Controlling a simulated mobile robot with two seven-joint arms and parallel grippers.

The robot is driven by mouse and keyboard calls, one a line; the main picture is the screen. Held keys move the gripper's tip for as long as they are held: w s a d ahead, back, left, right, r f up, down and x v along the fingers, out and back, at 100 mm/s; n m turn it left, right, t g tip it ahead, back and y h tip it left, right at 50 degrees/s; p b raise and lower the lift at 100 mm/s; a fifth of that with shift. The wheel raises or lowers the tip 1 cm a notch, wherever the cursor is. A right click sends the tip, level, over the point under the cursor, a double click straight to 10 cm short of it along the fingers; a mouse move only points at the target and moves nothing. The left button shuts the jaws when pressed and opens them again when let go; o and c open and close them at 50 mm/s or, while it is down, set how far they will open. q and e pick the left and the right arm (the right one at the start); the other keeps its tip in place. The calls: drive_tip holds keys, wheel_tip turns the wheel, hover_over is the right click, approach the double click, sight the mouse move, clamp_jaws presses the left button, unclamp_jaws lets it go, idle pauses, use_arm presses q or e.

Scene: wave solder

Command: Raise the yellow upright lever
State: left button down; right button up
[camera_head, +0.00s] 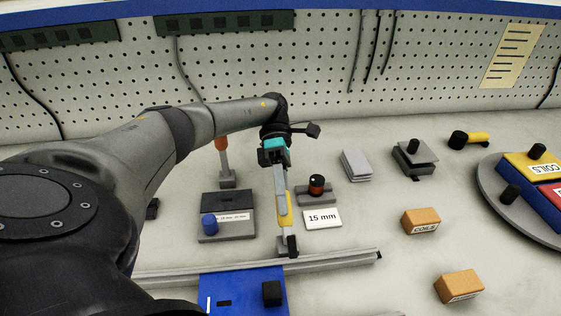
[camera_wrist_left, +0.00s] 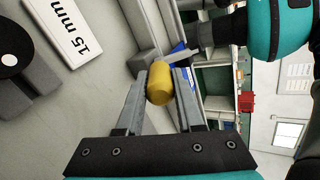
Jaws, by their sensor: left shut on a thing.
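The yellow upright lever (camera_head: 285,222) stands at the grey rail in the head view, above a grey and dark base (camera_head: 289,246). My left gripper (camera_head: 283,203) reaches down from above, with its fingers around the lever's yellow part. In the left wrist view the yellow end of the lever (camera_wrist_left: 160,84) sits between the two grey fingers of my left gripper (camera_wrist_left: 160,80), which are shut on it. The fingers hide part of the lever.
A blue plate (camera_head: 233,298) with a black block (camera_head: 271,293) lies in front of the rail (camera_head: 335,261). A "15 mm" card (camera_head: 322,218) and a red-black knob (camera_head: 317,184) stand close right of the lever. A dark box with a blue knob (camera_head: 209,224) stands left.

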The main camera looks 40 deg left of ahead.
use_arm(q)
drive_tip(key=shift+s+a+f, duration=0.2)
drive_tip(key=shift+a+f, duration=0.1)
use_arm(e)
drive_tip(key=shift+d+f, duration=0.1)
drive_tip(key=shift+f, duration=0.3)
use_arm(q)
drive_tip(key=c, duration=0.7)
unclamp_jaws()
drive_tip(key=shift+a, duration=0.15)
drive_tip(key=shift+o, duration=0.8)
drive_tip(key=shift+w, duration=0.1)
drive_tip(key=shift+d, duration=0.2)
